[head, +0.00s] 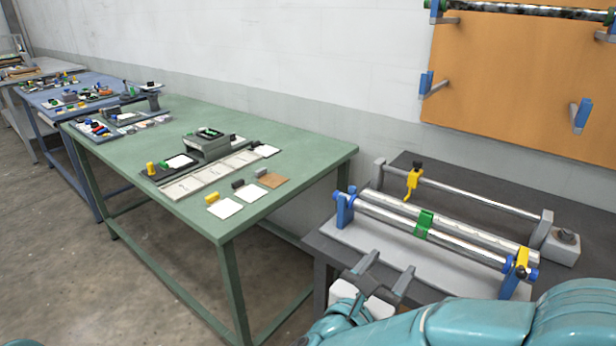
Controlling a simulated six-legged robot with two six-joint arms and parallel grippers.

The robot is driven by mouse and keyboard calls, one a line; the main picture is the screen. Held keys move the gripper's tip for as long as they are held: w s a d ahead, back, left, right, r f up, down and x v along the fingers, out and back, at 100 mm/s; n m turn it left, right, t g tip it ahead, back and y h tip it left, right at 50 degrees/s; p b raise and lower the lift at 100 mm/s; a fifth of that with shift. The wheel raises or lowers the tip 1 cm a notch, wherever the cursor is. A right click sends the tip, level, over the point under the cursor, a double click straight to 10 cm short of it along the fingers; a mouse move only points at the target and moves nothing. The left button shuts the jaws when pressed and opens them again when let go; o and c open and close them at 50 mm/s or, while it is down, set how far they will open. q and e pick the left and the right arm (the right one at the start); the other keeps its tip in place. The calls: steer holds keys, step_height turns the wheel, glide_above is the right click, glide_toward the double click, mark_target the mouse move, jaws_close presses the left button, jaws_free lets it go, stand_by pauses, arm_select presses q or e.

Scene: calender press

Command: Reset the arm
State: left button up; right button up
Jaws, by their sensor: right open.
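My right gripper (385,272) shows at the bottom centre-right of the head view, on my teal arm. Its two dark grey fingers are spread apart with nothing between them. It is in front of the calender press (440,232), near the left front part of the press's light grey base. The press has long metal rollers between blue end brackets, with a green clip (423,224) on them and a yellow piece at the right end. My left gripper does not show.
A green table (300,150) on the left carries a grey block device (208,146), white cards and small coloured blocks. A dark table (580,196) carries the press. An orange board (520,85) with blue-tipped pegs hangs on the wall. A blue table (75,88) stands farther back.

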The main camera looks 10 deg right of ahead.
steer(key=w+a+f+n+y+p, duration=0.15)
steer(key=f+n+y, duration=0.35)
steer(key=f+n, duration=0.55)
steer(key=w+a+f+n+y+p, duration=0.1)
steer(key=w+a+f+n+y, duration=0.3)
steer(key=f+n, duration=0.6)
steer(key=s+a+f+n+g+y+p, duration=0.1)
steer(key=s+f+n+g+y, duration=0.3)
steer(key=s+f+n, duration=0.4)
steer(key=s+a+f+n+g+y+p, duration=0.1)
steer(key=s+a+f+n+g+y, duration=0.2)
steer(key=s+f+n+g, duration=0.4)
steer(key=s+f+n+y, duration=0.1)
steer(key=s+n, duration=0.6)
steer(key=n, duration=0.1)
steer(key=shift+s+f, duration=0.2)
steer(key=shift+s, duration=0.15)
